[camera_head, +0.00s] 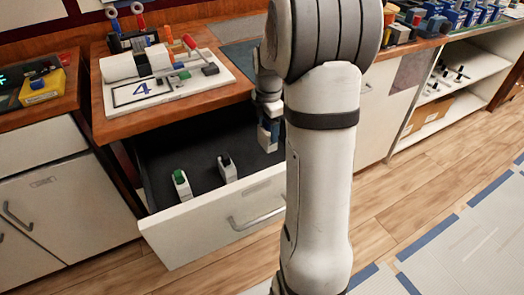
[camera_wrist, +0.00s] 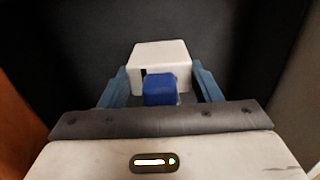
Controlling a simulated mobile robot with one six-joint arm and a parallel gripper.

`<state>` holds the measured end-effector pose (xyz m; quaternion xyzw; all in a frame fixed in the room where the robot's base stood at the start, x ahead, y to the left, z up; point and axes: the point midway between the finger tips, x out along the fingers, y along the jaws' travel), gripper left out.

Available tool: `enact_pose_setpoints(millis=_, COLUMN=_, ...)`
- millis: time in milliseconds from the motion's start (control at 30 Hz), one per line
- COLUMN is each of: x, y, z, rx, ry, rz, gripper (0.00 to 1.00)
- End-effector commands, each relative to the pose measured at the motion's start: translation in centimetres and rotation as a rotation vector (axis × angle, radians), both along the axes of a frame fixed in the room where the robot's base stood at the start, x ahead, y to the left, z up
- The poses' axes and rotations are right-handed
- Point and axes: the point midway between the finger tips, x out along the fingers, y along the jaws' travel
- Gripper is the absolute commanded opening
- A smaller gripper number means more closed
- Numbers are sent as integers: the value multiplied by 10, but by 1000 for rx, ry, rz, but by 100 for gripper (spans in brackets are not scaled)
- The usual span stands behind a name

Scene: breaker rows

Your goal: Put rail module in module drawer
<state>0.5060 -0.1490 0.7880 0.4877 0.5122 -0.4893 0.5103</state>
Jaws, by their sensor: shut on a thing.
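The rail module (camera_wrist: 160,57) is white with a blue toggle and sits between the blue fingers of my gripper (camera_wrist: 160,85) in the wrist view. My gripper is shut on it. In the head view my gripper (camera_head: 269,134) points down over the right part of the open module drawer (camera_head: 213,230). The module can hardly be made out there. The drawer has a dark floor and a white front. Two white modules stand in it, one with a green toggle (camera_head: 181,184) and one with a black toggle (camera_head: 227,168).
A wooden counter (camera_head: 180,118) above the drawer holds a white board marked 4 (camera_head: 145,92) with coloured levers. A yellow box (camera_head: 41,88) is at the left. Shelves (camera_head: 455,78) stand at the right. My arm hides the drawer's right end.

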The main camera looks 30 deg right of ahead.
Motion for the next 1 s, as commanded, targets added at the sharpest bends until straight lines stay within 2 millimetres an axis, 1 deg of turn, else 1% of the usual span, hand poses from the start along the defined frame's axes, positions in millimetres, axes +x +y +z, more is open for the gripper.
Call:
enact_pose_setpoints(millis=33, x=0, y=-1, z=-12, rx=0, ry=1, rz=-2, gripper=32)
enact_pose_setpoints(millis=100, x=-1, y=-1, z=-22, rx=0, ry=0, rz=-3, gripper=32)
enact_pose_setpoints(millis=333, x=-1, y=-2, z=-37, rx=0, ry=-1, rz=-6, gripper=32)
enact_pose_setpoints(millis=500, x=-1, y=-2, z=-64, rx=1, ry=2, rz=-6, gripper=32)
enact_pose_setpoints(millis=567, x=-1, y=-2, z=-72, rx=0, ry=0, rz=-6, gripper=32)
enact_pose_setpoints(millis=633, x=-1, y=-2, z=-75, rx=0, ry=-1, rz=-6, gripper=32)
enact_pose_setpoints(millis=833, x=-1, y=-3, z=-74, rx=-1, ry=-2, rz=-7, gripper=32)
enact_pose_setpoints(millis=967, x=-1, y=-3, z=-78, rx=-1, ry=-1, rz=-7, gripper=32)
enact_pose_setpoints(millis=1000, x=-1, y=-3, z=-77, rx=-1, ry=-1, rz=-7, gripper=60)
